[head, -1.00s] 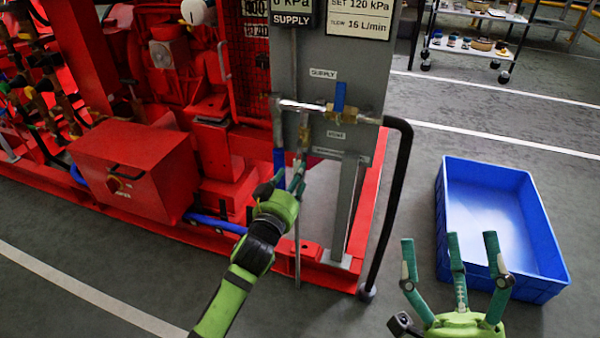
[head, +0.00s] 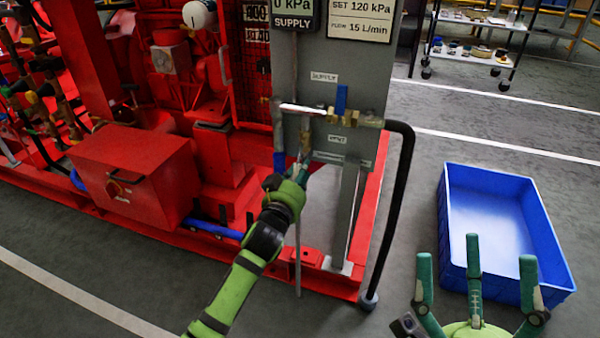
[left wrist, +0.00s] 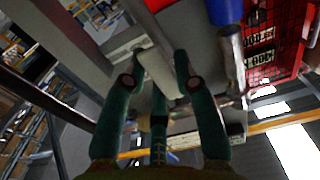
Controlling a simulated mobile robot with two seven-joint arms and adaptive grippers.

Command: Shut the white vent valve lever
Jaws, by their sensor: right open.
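The grey panel (head: 350,65) carries a horizontal pipe with a blue lever (head: 341,98) standing upright. The VENT label (head: 337,139) is below it, beside a short vertical branch with brass fittings (head: 305,136). My left gripper (head: 291,173) is just below this branch, its fingers apart. In the left wrist view, a pale bar (left wrist: 160,72), seemingly the white vent lever, lies between the fingers of my left gripper (left wrist: 157,68); contact cannot be told. The lever is not clear in the head view. My right gripper (head: 478,270) is open and empty at the lower right.
The red pumpset with its red box (head: 135,170) fills the left. A black bent pipe (head: 402,190) stands at the panel's right side. An empty blue crate (head: 500,215) is on the floor behind my right gripper. A shelf cart (head: 470,45) stands at the back.

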